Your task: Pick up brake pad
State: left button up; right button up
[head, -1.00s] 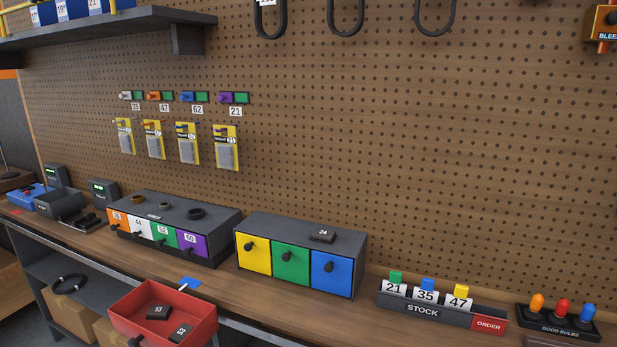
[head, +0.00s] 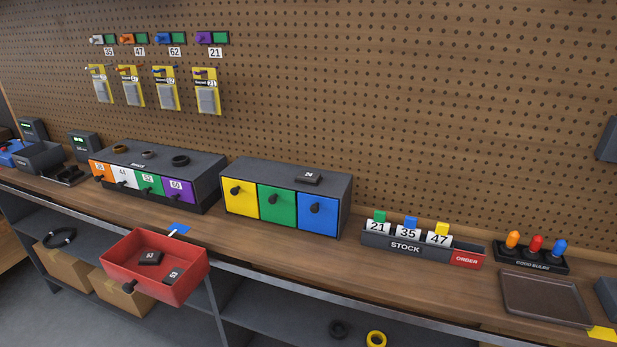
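Small dark blocks that look like brake pads show in the head view. One block marked 24 (head: 308,177) lies on top of the cabinet with yellow, green and blue drawers (head: 287,203). Two more lie in a red open bin (head: 190,287) at the front edge of the bench: one marked 53 (head: 150,258) and one marked 52 or similar (head: 173,275). I cannot tell which one the task means. Neither of my grippers is in view.
A cabinet with numbered drawers (head: 143,186) stands left of the yellow-green-blue one. To the right are the stock holder (head: 405,246), the good bulbs rack (head: 532,259) and an empty dark tray (head: 545,298). Bench (head: 330,262) in front of the cabinets is mostly clear.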

aim_at(307, 177)
jog(key=i+j+z, duration=0.35)
jog(key=j, duration=0.25)
jog(key=i+j+z, duration=0.15)
jog(key=j, duration=0.2)
jog(key=i+j+z, duration=0.2)
jog(key=j, duration=0.15)
